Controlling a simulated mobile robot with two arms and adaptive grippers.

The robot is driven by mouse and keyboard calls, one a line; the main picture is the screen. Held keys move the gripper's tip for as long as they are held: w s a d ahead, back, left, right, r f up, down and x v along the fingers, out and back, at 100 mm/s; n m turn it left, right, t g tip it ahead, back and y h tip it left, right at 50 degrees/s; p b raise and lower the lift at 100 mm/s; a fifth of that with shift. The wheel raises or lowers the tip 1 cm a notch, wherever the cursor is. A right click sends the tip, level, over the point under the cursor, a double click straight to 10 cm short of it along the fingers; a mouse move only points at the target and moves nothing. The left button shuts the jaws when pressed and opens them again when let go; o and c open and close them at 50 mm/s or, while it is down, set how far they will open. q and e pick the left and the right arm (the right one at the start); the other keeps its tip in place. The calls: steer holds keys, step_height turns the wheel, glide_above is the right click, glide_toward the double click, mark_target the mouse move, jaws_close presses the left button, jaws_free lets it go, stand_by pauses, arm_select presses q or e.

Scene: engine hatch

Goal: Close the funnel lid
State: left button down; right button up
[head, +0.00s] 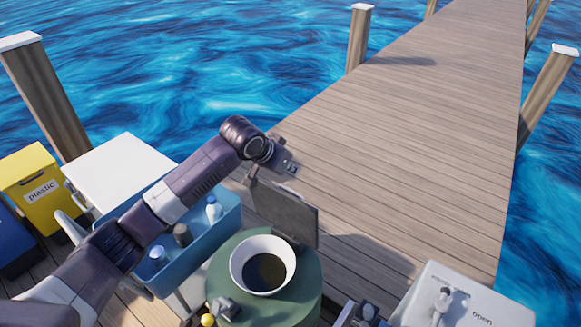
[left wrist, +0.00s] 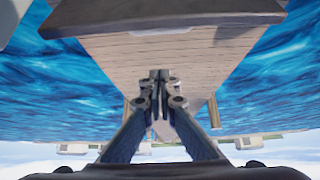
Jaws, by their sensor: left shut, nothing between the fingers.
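The funnel (head: 236,266) is a white round bowl with a dark inside, set in a green round top. Its lid (head: 287,212) is a dark grey square plate that stands raised at the funnel's far side, so the funnel is open. In the left wrist view the lid (left wrist: 200,22) shows as a dark slab along the top. My left gripper (head: 291,168) is shut and empty, just above and beyond the lid's upper edge. Its closed fingers show in the left wrist view (left wrist: 158,78), apart from the lid in the picture.
A blue bin (head: 222,228) with bottles stands left of the green top (head: 308,283), under my left arm. A yellow box (head: 32,172) marked "plastic" is at far left. A white box (head: 465,300) marked "open" is at lower right. The wooden pier (head: 420,120) beyond is clear.

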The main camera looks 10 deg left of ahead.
mark_target(288, 206)
arm_select(q)
steer(key=f+p, duration=0.1)
steer(key=f, duration=0.3)
steer(key=f+p, duration=0.1)
steer(key=f, duration=0.1)
steer(key=shift+w+f+p, duration=0.2)
steer(key=shift+w+p, duration=0.05)
steer(key=shift+p, duration=0.1)
steer(key=shift+d+f, duration=0.1)
